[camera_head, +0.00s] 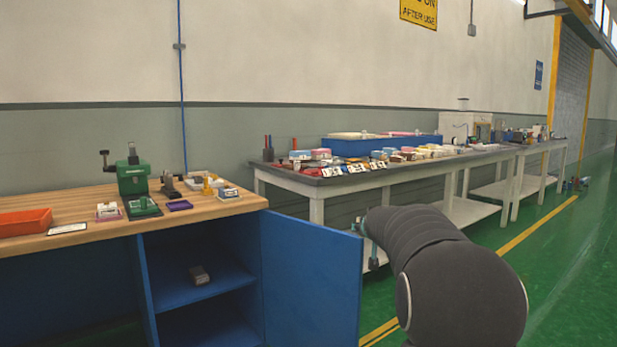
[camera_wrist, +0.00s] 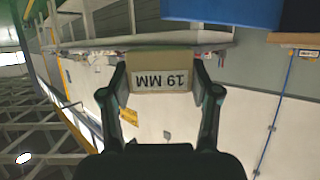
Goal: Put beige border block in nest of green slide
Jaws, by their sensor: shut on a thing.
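My gripper (camera_wrist: 162,88) is shut on the beige block (camera_wrist: 161,58), one finger at each side. The block carries a pale label that reads "19 MM", upside down in the wrist view. It is held up in the air, clear of any surface. In the head view my arm hides most of the gripper, and the block cannot be made out. A low green piece (camera_head: 143,207), which looks like the green slide, lies on the wooden bench in front of a green press (camera_head: 133,176). Its nest is too small to make out.
The wooden bench (camera_head: 90,195) also bears an orange tray (camera_head: 25,222), a purple tray (camera_head: 180,205) and small blocks. Its blue cabinet door (camera_head: 310,280) stands open towards my arm. A long grey table (camera_head: 300,184) with many small items stands behind. Green floor lies at right.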

